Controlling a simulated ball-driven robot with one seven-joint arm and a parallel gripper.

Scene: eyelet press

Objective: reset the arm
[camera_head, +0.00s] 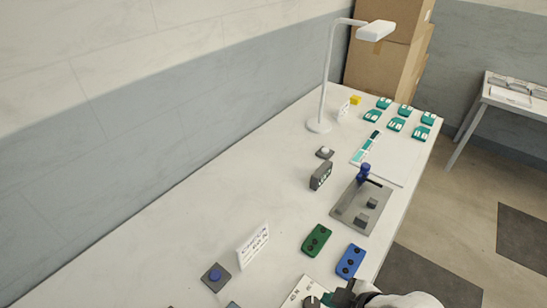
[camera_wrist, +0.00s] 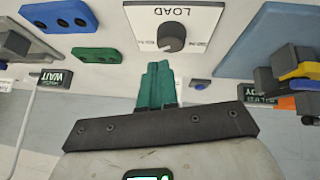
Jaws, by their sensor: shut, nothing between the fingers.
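My gripper (camera_wrist: 156,66) shows in the wrist view as two teal fingers side by side, shut and empty, pointing toward a white LOAD panel (camera_wrist: 203,17) with a dark dial (camera_wrist: 172,38). In the head view my gripper (camera_head: 327,299) is low at the bottom edge, near the white panel (camera_head: 296,293), and partly cut off. Whether the fingers touch the panel I cannot tell; a gap shows in the wrist view.
A green block (camera_head: 316,239) and a blue block (camera_head: 350,261) lie close by. Beyond stand a press (camera_head: 364,205), a display box (camera_head: 321,176), a lamp (camera_head: 319,125) and several teal pieces (camera_head: 396,124). A blue button (camera_head: 215,275) and a sign (camera_head: 253,245) are left. The table's left middle is clear.

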